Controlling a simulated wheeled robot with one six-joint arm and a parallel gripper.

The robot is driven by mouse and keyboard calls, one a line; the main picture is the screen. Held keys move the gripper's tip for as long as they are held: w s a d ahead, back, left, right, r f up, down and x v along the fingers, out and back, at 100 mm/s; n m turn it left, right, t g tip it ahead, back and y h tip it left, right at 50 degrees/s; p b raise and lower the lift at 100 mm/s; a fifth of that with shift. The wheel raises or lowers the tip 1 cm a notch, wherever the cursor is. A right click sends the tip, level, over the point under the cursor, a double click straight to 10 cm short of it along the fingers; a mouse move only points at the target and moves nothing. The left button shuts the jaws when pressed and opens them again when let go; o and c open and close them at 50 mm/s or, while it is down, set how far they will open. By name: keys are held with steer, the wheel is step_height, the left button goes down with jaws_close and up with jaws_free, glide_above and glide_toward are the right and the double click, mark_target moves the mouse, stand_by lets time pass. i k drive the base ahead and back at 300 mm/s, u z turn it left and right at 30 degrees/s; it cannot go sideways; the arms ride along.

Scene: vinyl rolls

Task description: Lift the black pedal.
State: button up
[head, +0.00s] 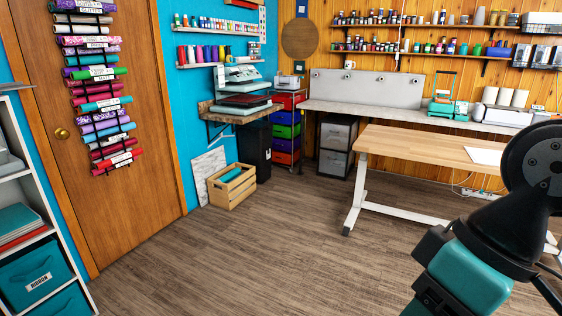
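I cannot make out a black pedal in the head view. A tall black bin (263,150) stands on the floor against the blue wall, under the wooden wall shelf. A wooden crate stands in front of its lower left part, and any pedal at its foot is hidden or too small to tell. Part of my arm, in black and teal, fills the lower right corner. My gripper's fingers are not in view.
The wooden crate (232,197) holds a teal roll, with a marbled white panel (207,166) behind it. A wood-topped table (425,146) with white legs stands right. A drawer cart (286,135) is beyond the bin. The middle floor (240,255) is clear.

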mark_target(346, 231)
steer(key=u, duration=0.25)
steer(key=i, duration=2.5)
steer(key=z, duration=0.65)
steer(key=i, duration=1.65)
steer(key=z, duration=0.55)
